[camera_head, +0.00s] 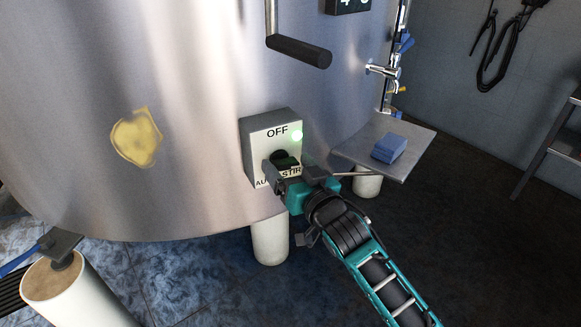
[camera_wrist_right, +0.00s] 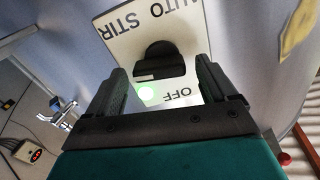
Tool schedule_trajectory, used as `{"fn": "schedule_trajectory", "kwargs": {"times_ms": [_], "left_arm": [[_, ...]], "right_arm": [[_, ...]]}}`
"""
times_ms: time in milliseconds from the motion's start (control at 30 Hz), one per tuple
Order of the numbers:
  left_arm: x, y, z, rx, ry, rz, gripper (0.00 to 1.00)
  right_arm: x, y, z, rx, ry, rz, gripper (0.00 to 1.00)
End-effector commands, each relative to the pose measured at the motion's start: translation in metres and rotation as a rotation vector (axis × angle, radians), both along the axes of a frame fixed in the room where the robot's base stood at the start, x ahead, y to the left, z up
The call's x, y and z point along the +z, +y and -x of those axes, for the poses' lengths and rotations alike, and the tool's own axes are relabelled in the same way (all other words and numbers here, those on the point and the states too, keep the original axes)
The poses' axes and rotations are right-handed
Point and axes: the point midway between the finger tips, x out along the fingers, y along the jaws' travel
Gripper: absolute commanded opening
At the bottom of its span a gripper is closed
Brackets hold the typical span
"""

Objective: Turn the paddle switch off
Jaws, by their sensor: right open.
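The paddle switch is a black knob (camera_head: 280,157) on a grey-white box (camera_head: 258,140) fixed to the tank wall. The box reads OFF at the top and AUTO and STIR at the bottom, and a green light glows at its upper right. My right gripper (camera_head: 284,172) is at the box front and partly covers the knob and lower lettering. In the right wrist view, the picture is turned over, and the black paddle (camera_wrist_right: 163,62) shows between and beyond the open fingers (camera_wrist_right: 160,80). I cannot tell whether they touch it. My left gripper is not in view.
The steel tank (camera_head: 180,80) fills the left and middle. A crank handle (camera_head: 298,48) juts out above the box. A small shelf (camera_head: 415,150) with a blue block (camera_head: 388,148) is close on the right. A tap (camera_head: 383,71) is above the shelf. White legs (camera_head: 269,240) stand below.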

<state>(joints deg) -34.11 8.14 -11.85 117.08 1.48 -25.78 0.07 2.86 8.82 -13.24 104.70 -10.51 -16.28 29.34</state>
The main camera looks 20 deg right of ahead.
Motion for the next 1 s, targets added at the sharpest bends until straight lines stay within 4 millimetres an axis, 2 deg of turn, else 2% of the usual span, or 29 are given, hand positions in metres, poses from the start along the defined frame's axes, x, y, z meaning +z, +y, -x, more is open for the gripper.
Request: {"fn": "schedule_trajectory", "kwargs": {"times_ms": [100, 667, 1000], "left_arm": [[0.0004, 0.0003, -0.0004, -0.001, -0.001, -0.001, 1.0], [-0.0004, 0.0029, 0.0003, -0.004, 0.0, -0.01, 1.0], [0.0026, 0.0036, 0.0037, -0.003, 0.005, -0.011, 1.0]], "right_arm": [[0.0002, 0.0001, 0.0001, 0.0, 0.0, 0.0, 0.84], [0.0003, 0.0001, 0.0004, 0.001, -0.001, 0.0, 0.31], [0.0021, 0.0005, 0.0005, 0.001, -0.009, 0.045, 0.29]]}}
